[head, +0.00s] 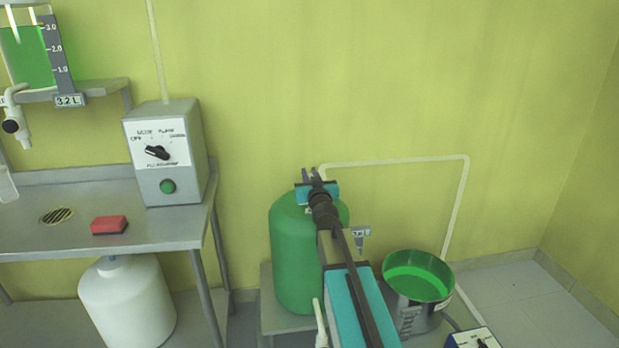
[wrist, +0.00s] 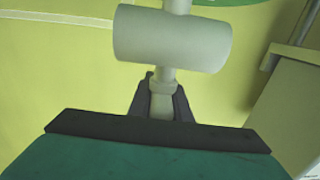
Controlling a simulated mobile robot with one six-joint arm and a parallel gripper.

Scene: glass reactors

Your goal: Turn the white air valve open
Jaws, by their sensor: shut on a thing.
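The white air valve (wrist: 172,38) fills the top middle of the wrist view as a pale horizontal cylinder with a pipe above and a short stem below. My gripper (wrist: 160,98) is shut on the pale handle (wrist: 160,106) under that stem, with a dark finger on each side. In the head view my gripper (head: 312,176) reaches over the top of a green tank (head: 290,255). The valve is hidden behind my gripper there, and I cannot tell how far it is turned.
A pale pipe (head: 400,161) runs along the wall from near my gripper, then down. A metal pot (head: 415,300) with green liquid stands right of my arm. A steel bench (head: 140,222) with a grey control box (head: 190,140) and a red sponge (head: 109,225) is at left.

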